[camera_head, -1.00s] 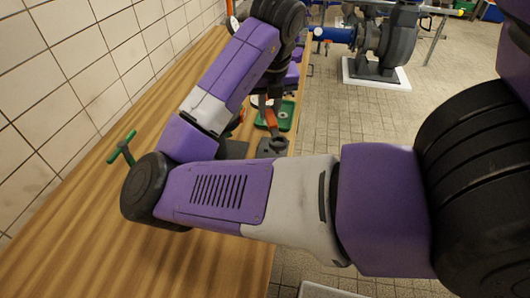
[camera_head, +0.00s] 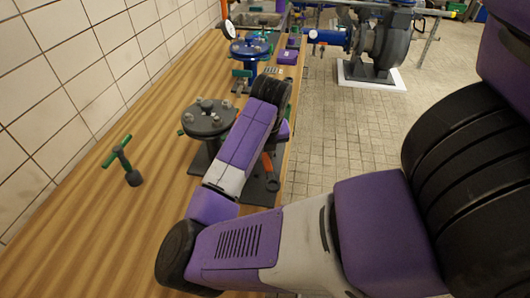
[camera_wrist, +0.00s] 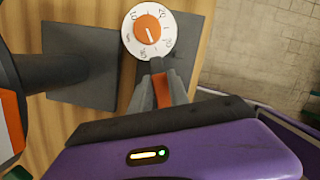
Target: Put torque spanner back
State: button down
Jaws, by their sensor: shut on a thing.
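The torque spanner shows in the wrist view as a round white dial (camera_wrist: 148,32) with an orange centre and, below it, an orange strip between my fingers. My gripper (camera_wrist: 159,70) is shut on the spanner just below the dial. In the head view, an orange shaft with a dark ring end (camera_head: 271,178) shows beside my forearm and looks like part of the spanner. The ring end is over or on a dark plate (camera_head: 258,192); I cannot tell if they touch. My arm hides the fingers in the head view.
A grey bolted flange stand (camera_head: 207,118) is left of my forearm on the wooden bench (camera_head: 75,225). A blue flanged fitting (camera_head: 250,50) and a gauge (camera_head: 228,29) are further back.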

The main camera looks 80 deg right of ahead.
aim_at(267, 162)
jog(key=shift+f+b, duration=0.4)
jog(key=shift+b, duration=0.05)
jog(key=shift+f, duration=0.1)
jog(key=c, duration=1.3)
grip_release()
jog(key=shift+o, duration=0.2)
jog(key=shift+r, duration=0.3)
jog(key=p+v, duration=0.1)
jog(key=v, duration=1.1)
jog(key=shift+r, duration=0.2)
